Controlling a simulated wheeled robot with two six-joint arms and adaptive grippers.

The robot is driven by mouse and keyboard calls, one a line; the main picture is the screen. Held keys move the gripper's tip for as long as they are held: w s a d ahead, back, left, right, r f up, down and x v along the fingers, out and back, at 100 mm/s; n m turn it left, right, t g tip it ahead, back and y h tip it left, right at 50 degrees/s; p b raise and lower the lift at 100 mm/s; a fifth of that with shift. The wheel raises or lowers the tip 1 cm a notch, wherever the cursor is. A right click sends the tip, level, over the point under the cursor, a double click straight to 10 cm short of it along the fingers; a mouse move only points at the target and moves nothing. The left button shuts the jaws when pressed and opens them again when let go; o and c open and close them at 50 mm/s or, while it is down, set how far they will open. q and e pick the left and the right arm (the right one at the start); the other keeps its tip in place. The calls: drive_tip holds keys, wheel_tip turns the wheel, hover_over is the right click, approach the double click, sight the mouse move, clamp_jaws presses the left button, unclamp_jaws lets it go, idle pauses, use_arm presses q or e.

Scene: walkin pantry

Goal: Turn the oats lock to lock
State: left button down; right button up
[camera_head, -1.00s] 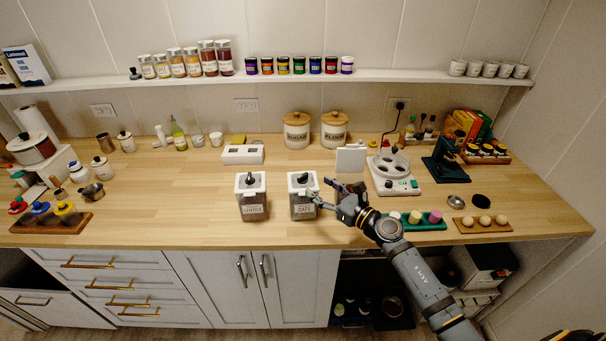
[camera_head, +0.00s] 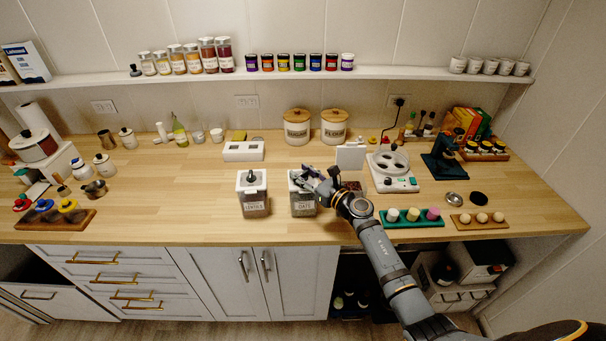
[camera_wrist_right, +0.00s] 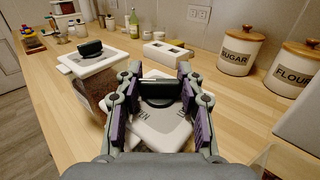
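The oats container (camera_head: 302,208) is a clear box with a white lid, standing near the counter's front edge. Its lid shows in the right wrist view (camera_wrist_right: 160,130), with a dark lock knob (camera_wrist_right: 158,92) on top. My right gripper (camera_wrist_right: 157,88) is open over the lid, with one purple-padded finger on each side of the knob. Whether the pads touch the knob I cannot tell. In the head view the right gripper (camera_head: 316,181) covers much of the lid and hides the knob. My left gripper is not in view.
The lentils container (camera_head: 254,205) stands close to the left of the oats, with its own dark knob (camera_wrist_right: 90,48). Behind are a white block with openings (camera_head: 243,152) and the sugar (camera_head: 297,130) and flour (camera_head: 334,130) canisters. A green tray (camera_head: 411,222) lies to the right.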

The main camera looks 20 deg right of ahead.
drive_tip(key=c, duration=0.4)
drive_tip(key=shift+a+r+m+t+h+p, duration=0.15)
drive_tip(key=shift+m+t+h+p, duration=0.55)
drive_tip(key=shift+m+h+p, duration=0.65)
drive_tip(key=shift+c, duration=0.2)
drive_tip(key=m+h, duration=0.1)
drive_tip(key=h, duration=0.3)
drive_tip(key=shift+m+t, duration=0.3)
drive_tip(key=shift+m, duration=0.05)
drive_tip(key=shift+f+m+h, duration=0.2)
drive_tip(key=shift+m+h, duration=0.5)
drive_tip(key=shift+h, duration=0.35)
drive_tip(key=shift+m+h, duration=0.8)
drive_tip(key=shift+h, duration=0.8)
drive_tip(key=o, duration=1.2)
